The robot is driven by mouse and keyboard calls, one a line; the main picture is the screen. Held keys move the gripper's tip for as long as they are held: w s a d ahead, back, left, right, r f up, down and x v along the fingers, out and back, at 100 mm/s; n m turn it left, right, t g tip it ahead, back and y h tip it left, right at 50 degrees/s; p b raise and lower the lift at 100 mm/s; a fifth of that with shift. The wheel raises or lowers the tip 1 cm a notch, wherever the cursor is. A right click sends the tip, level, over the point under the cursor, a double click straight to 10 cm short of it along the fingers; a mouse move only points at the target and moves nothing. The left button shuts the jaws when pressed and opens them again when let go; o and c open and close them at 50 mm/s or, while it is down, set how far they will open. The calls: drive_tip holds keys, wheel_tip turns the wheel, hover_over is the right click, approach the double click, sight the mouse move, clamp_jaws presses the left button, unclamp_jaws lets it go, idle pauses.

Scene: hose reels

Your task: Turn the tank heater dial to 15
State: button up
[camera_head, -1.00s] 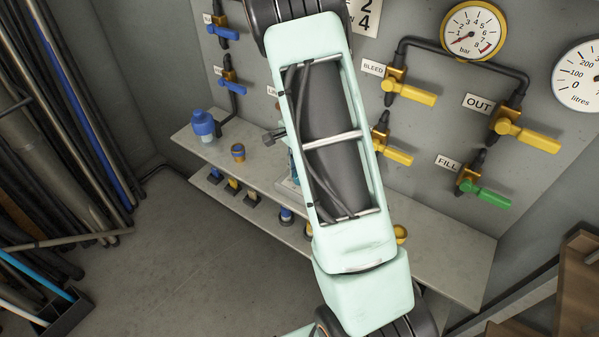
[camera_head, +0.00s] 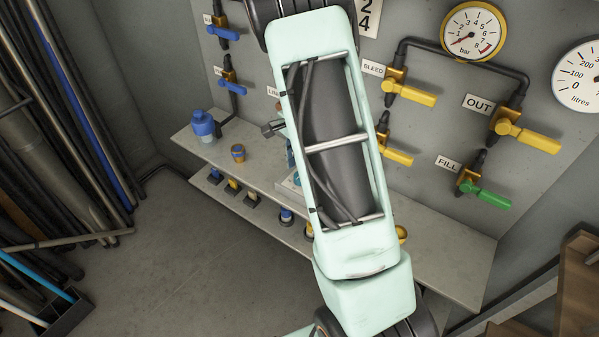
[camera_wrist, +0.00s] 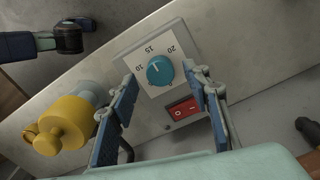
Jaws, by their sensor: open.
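The tank heater is a pale box (camera_wrist: 185,45) on the bench. It has a round teal dial (camera_wrist: 160,71) and a scale marked 10, 15 and 20. The dial's small white mark points up-left, seemingly between 10 and 15. My gripper (camera_wrist: 161,78) is open, with one blue-padded finger on each side of the dial. Gaps show between the fingertips and the dial in the picture; I cannot tell the height above it.
A red rocker switch (camera_wrist: 183,107) sits beside the dial, near the right finger. A yellow fitting (camera_wrist: 62,127) stands left of the left finger. The bench (camera_head: 455,270) also holds a blue fitting (camera_head: 203,126). Valves with yellow handles (camera_head: 410,92) are on the wall behind.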

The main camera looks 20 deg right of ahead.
wheel_tip(320, 180, up, 9)
drive_tip(key=shift+r, duration=0.15)
idle(0.4)
